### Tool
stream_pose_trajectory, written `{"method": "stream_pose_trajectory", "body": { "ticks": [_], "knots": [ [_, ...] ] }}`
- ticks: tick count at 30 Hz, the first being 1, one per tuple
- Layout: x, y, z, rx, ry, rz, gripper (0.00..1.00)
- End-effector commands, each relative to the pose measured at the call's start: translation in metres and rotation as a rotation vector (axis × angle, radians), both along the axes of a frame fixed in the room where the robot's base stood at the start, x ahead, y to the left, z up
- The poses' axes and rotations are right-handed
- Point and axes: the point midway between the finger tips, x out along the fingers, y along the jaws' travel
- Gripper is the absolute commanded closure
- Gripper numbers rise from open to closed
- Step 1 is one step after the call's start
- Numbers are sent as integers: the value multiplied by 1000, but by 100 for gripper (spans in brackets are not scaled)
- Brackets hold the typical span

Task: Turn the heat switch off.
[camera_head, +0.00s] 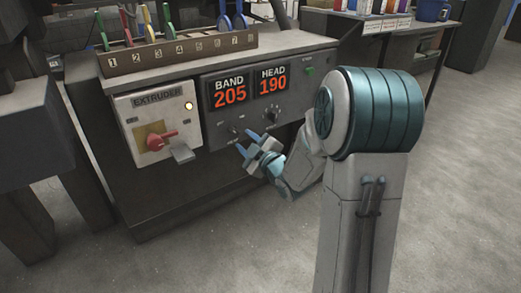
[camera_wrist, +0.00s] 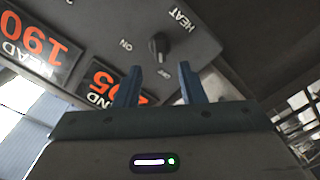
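The heat switch (camera_head: 234,130) is a small dark knob on the grey control panel, below the BAND display. No contact shows.
The BAND display (camera_head: 229,92) reads 205 and the HEAD display (camera_head: 271,80) reads 190. A dial (camera_head: 272,115) sits right of the switch. The EXTRUDER box (camera_head: 126,108) with a red rotary handle (camera_head: 160,140) and lit lamp is at left. A numbered tool rack (camera_head: 180,55) stands on top.

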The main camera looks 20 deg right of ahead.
Motion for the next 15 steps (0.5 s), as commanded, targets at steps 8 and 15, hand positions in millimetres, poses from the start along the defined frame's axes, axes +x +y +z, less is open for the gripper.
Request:
{"method": "stream_pose_trajectory", "body": {
  "ticks": [8,15],
  "knots": [
    [-55,-19,2,-2,2,-4,64],
    [-74,-25,0,-1,1,-1,64]
  ]
}}
